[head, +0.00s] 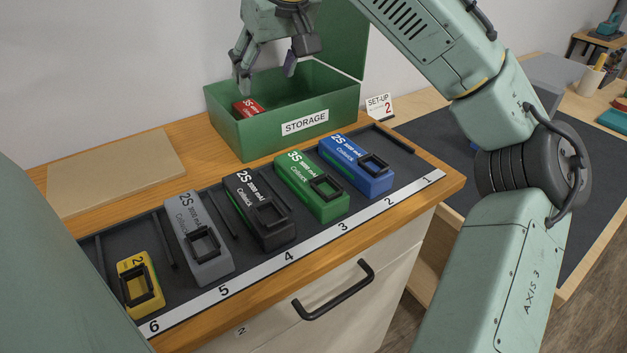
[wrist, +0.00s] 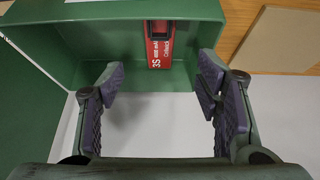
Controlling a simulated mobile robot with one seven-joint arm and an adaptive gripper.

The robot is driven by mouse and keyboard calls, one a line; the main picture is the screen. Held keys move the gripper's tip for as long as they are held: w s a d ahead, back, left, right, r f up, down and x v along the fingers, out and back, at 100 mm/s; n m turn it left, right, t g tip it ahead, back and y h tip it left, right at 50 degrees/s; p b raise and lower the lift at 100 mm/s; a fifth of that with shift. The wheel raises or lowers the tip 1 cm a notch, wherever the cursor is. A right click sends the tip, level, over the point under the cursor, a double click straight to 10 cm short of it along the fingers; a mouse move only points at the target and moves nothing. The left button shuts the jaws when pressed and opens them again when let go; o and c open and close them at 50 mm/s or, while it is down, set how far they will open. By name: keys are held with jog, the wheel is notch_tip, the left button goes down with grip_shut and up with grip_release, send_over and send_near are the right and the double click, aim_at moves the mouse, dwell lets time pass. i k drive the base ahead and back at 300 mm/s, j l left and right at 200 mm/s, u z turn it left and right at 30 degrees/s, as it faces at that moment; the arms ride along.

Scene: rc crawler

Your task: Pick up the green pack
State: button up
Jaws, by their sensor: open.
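The green pack (head: 311,184), marked 3S with a black handle on its near end, lies in the dark rack above number 3 in the head view. It sits between the blue pack (head: 357,166) and the black pack (head: 259,210). My gripper (head: 267,72) is open and empty, over the open green storage box (head: 233,136), behind and left of the green pack and apart from it. In the wrist view the open fingers (wrist: 160,95) frame the box's inside; the green pack does not show there.
A red pack (head: 249,107) is in the storage box; it also shows in the wrist view (wrist: 160,52). A grey pack (head: 200,236) and a yellow pack (head: 139,283) lie farther left in the rack (head: 395,139). The place above number 1 is empty. The box's raised lid stands behind.

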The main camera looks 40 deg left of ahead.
aim_at(327, 200)
jog(key=k+j+u, duration=0.15)
jog(key=u, duration=0.35)
jog(key=k+j+u, duration=0.3)
jog(key=u, duration=0.15)
jog(key=k, duration=0.05)
